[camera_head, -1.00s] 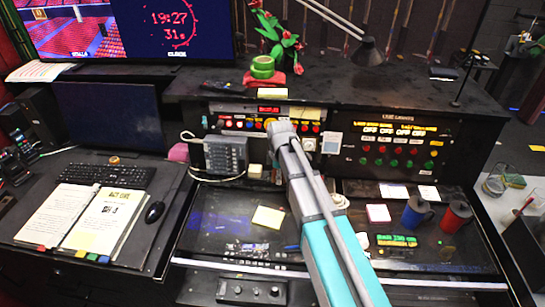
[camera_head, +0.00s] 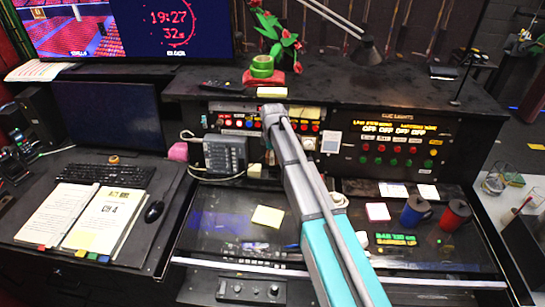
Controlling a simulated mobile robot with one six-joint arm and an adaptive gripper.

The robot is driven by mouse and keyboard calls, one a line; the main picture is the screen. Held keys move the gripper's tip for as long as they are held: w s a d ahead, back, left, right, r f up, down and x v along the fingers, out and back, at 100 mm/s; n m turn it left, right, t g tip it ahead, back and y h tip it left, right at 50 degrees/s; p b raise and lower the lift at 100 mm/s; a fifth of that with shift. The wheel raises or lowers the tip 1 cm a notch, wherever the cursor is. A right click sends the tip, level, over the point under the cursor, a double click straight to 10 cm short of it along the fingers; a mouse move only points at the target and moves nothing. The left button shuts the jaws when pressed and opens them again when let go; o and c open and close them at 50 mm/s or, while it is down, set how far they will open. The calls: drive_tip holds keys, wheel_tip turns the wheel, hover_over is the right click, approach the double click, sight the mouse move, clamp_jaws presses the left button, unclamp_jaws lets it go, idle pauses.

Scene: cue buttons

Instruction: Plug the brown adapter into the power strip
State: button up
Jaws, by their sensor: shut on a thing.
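My arm reaches up from the bottom right to the middle of the desk, its far end in front of the cue button panel (camera_head: 235,122). I cannot make out my gripper; it seems hidden behind the end of my arm. I cannot pick out a brown adapter. No power strip can be told for sure either; my arm covers part of the panel and of the desk below it.
A grey keypad box (camera_head: 225,154) with a pale cable stands left of my arm. A cue lights panel (camera_head: 400,143) is on the right. Blue (camera_head: 415,212) and red (camera_head: 455,215) mugs stand at the right.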

drive_tip(key=shift+f+b, duration=2.15)
drive_tip(key=shift+f, duration=0.05)
drive_tip(key=shift+f+b, duration=1.6)
drive_tip(key=o, duration=1.3)
drive_tip(key=shift+c, duration=0.2)
drive_tip(key=shift+r, duration=0.1)
